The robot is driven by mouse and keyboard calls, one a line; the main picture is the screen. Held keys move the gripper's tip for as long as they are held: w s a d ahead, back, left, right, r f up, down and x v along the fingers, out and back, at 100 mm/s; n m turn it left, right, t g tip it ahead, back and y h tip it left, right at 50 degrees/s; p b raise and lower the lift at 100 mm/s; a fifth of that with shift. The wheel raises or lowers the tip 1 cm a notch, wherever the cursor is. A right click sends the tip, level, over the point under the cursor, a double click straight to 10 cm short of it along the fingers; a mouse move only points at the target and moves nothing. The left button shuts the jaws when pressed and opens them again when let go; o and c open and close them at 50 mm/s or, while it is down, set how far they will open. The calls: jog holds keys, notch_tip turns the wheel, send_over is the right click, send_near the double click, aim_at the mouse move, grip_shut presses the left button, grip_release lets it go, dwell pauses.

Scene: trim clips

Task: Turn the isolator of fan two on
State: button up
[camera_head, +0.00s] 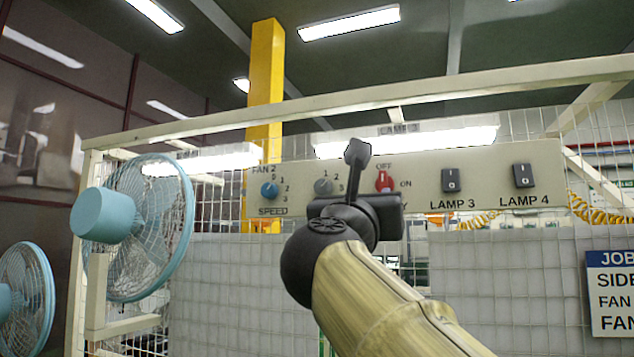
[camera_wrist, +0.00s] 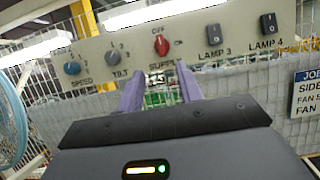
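The red isolator knob (camera_head: 384,181) is on the cream panel (camera_head: 420,170), between OFF above and ON to its right. Its handle looks upright, towards OFF. In the wrist view the knob (camera_wrist: 161,45) sits above the word SUPPLY. The panel's left end reads FAN 2. My gripper (camera_head: 357,155) stands in front of the panel and hides part of it, left of the knob in the head view. In the wrist view its two purple fingers (camera_wrist: 159,72) are apart with nothing between them. Their tips show below the knob, not touching it.
A blue speed knob (camera_head: 269,190) and a grey knob (camera_head: 323,186) are left of the isolator. Switches for lamp 3 (camera_head: 451,180) and lamp 4 (camera_head: 524,175) are right. A blue fan (camera_head: 150,225) stands left; a job board (camera_head: 612,295) hangs lower right.

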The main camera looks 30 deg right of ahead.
jog(key=p, duration=1.2)
send_near(382, 177)
jog(key=x, duration=0.9)
jog(key=shift+w+d+r, duration=0.2)
jog(key=shift+d+r, duration=0.05)
jog(key=shift+r, duration=0.05)
jog(key=shift+f, duration=0.15)
grip_shut()
